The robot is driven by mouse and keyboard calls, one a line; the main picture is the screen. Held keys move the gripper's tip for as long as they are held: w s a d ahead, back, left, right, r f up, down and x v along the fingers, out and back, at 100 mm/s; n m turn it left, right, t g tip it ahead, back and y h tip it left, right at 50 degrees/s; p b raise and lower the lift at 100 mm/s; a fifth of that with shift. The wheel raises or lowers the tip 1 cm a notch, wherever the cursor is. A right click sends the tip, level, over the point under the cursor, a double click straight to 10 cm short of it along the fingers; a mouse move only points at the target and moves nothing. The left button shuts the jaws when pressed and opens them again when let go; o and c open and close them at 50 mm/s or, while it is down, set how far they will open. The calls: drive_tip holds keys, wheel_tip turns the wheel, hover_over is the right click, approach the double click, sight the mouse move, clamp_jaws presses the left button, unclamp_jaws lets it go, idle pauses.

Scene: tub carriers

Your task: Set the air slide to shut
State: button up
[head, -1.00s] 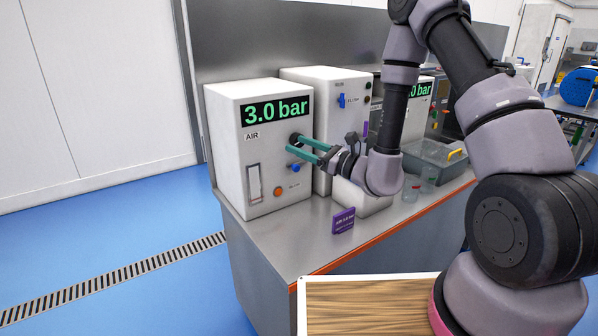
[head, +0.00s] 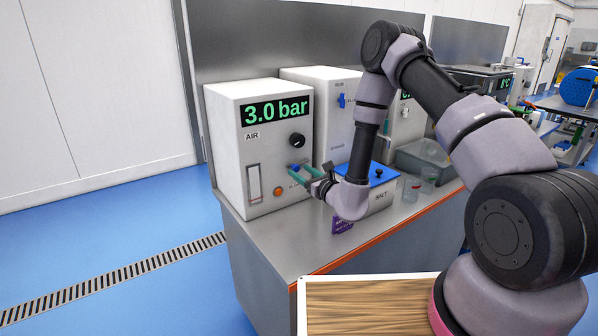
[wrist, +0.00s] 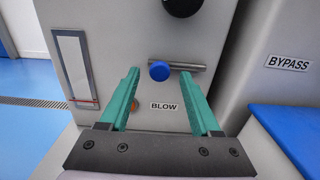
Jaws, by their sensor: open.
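The white air unit (head: 258,150) reads 3.0 bar and carries an AIR label. A blue knob (wrist: 159,70) sits on its front at the left end of a short horizontal metal rod (wrist: 190,67), above a BLOW label (wrist: 164,106). I take this knob and rod to be the air slide; no "shut" marking is readable. My gripper (wrist: 159,78) is open, with its green fingers pointing at the unit, one on each side of the blue knob. I cannot tell whether they touch it. In the head view, my gripper (head: 299,171) is at the knob's height.
A black knob (head: 297,140) is above the blue one, and an orange button (head: 279,191) is below left. A gauge window (head: 254,183) is at left. A blue-lidded SALT box (head: 379,197) stands close right. A purple sign (head: 342,225) stands in front.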

drive_tip(key=shift+x, duration=0.95)
clamp_jaws()
idle(0.8)
